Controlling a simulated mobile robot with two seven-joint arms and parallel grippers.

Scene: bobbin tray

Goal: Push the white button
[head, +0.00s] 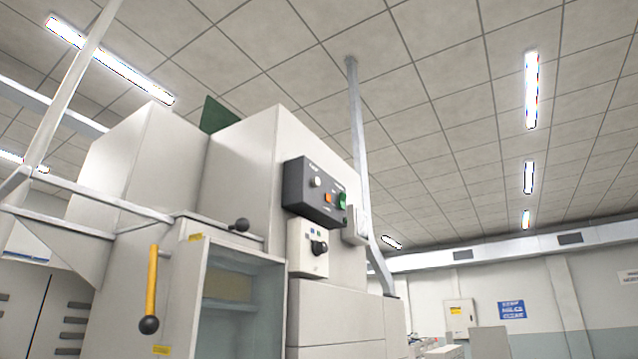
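The white button (316,182) is a small round knob on a dark control box (302,205). The box is mounted high on the side of a large light-grey machine (240,170), near the middle of the head view. An orange button (328,198) and a green button (342,201) sit to the right of the white one on the same box. Nothing touches the white button. Neither of my grippers is in view.
Below the control box is a pale switch panel (307,253) with a black knob. A yellow lever (152,282) with a black ball hangs at the machine's front left, beside an open-fronted cabinet (240,262). A blue wall sign (511,309) is at the far right.

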